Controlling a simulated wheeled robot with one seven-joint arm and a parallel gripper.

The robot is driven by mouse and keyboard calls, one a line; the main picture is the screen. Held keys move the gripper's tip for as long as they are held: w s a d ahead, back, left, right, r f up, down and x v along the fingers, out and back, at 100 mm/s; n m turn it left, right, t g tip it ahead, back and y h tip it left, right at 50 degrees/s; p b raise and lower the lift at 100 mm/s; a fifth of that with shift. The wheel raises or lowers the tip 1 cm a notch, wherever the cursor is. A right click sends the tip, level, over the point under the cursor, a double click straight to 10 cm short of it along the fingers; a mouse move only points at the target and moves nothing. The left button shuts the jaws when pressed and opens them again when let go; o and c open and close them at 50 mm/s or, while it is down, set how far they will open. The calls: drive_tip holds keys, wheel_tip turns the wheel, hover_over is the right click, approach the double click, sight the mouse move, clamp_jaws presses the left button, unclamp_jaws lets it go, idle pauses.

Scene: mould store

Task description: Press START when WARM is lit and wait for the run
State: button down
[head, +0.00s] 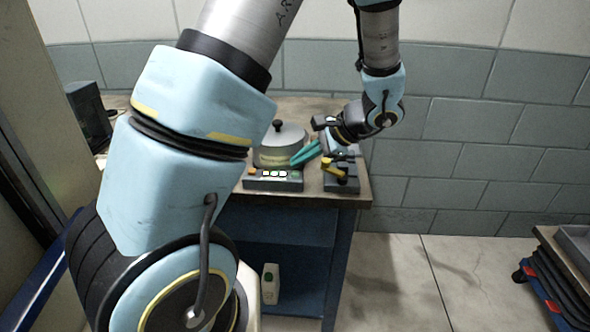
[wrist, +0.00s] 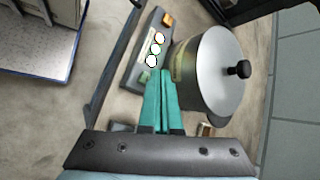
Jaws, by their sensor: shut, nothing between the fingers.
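A grey control panel (head: 273,184) stands at the front of the bench, below a round lidded metal pot (head: 281,145). The panel has an orange button (head: 252,171), three bright white ovals and a green button (head: 295,175). In the wrist view the orange button (wrist: 168,19) is at the top, the white ovals (wrist: 155,49) are in a row and the green button (wrist: 145,76) is at the lower end. No lettering is legible, so I cannot tell which one is WARM or START. My gripper (head: 293,162) is shut and empty. Its teal fingertips (wrist: 161,73) are beside the green button; contact cannot be told.
A dark device with a yellow lever (head: 333,167) stands right of the panel. A dark box (head: 86,107) is at the back left. A white canister (head: 270,283) stands below the bench (head: 350,202). A trolley (head: 552,268) is at the lower right; floor between is clear.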

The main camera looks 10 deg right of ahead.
sight(297, 173)
drive_tip(key=shift+r, duration=0.1)
wheel_tip(297, 173, up, 5)
drive_tip(key=p, duration=0.3)
drive_tip(key=shift+p, duration=0.3)
idle(0.6)
drive_tip(key=shift+s+a, duration=0.1)
drive_tip(key=shift+a, duration=0.25)
drive_tip(key=s+a+r+n+g+h, duration=0.1)
drive_tip(key=s+a+n+h, duration=0.2)
drive_tip(key=a+n, duration=0.3)
drive_tip(key=s+a+r+n+g+h, duration=0.1)
drive_tip(key=s+a+n+h, duration=0.3)
drive_tip(key=a+n, duration=0.3)
drive_tip(key=shift+a+r+n+g+h, duration=0.3)
drive_tip(key=shift+g+h, duration=0.1)
drive_tip(key=shift+h, duration=0.2)
idle(4.2)
